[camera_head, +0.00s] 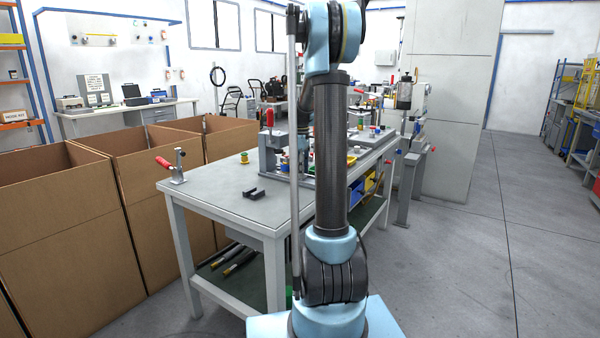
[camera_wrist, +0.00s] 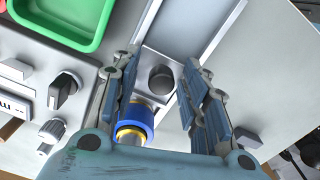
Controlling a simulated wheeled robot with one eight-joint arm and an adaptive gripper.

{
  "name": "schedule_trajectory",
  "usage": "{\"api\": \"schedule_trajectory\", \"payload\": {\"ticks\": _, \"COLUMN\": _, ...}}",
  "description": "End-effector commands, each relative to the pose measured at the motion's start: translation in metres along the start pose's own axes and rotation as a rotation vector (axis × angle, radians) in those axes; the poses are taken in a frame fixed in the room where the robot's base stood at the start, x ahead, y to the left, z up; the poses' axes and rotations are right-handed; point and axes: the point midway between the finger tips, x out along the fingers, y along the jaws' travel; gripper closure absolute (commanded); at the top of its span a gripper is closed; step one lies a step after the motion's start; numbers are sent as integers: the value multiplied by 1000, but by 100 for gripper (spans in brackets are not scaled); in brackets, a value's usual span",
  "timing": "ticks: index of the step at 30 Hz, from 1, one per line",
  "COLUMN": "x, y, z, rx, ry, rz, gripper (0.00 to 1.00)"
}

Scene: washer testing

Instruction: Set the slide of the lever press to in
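In the wrist view, a light metal block with a dark round knob (camera_wrist: 161,80) sits at the near end of a grey channel (camera_wrist: 190,30); it looks like the press slide. My gripper (camera_wrist: 161,64) is open, with its two fingers on either side of the knob and a gap visible on both sides. Nothing is held. A blue ring with a gold band (camera_wrist: 136,118) lies just below the knob, partly hidden by the left finger. In the head view my arm blocks the middle of the bench, and I cannot make out my gripper or clearly identify the lever press.
In the wrist view, a green tray (camera_wrist: 100,40) and a control panel with a black rotary knob (camera_wrist: 64,90) are on the left. In the head view, a workbench (camera_head: 225,190) carries a red-handled clamp (camera_head: 178,168) and small black part (camera_head: 254,194). Cardboard boxes (camera_head: 60,240) stand left; floor is clear right.

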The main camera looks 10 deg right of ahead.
Motion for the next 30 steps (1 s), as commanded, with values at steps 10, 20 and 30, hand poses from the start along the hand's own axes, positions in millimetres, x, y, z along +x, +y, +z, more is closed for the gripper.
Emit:
{"api": "schedule_trajectory", "payload": {"ticks": 10, "x": -14, "y": 0, "z": 0, "rx": 0, "ry": 0, "rz": -1, "gripper": 59}}
{"api": "schedule_trajectory", "payload": {"ticks": 20, "x": -73, "y": 0, "z": 0, "rx": 0, "ry": 0, "rz": -1, "gripper": 59}}
{"api": "schedule_trajectory", "payload": {"ticks": 30, "x": -114, "y": 1, "z": -1, "rx": 0, "ry": -1, "rz": -1, "gripper": 59}}
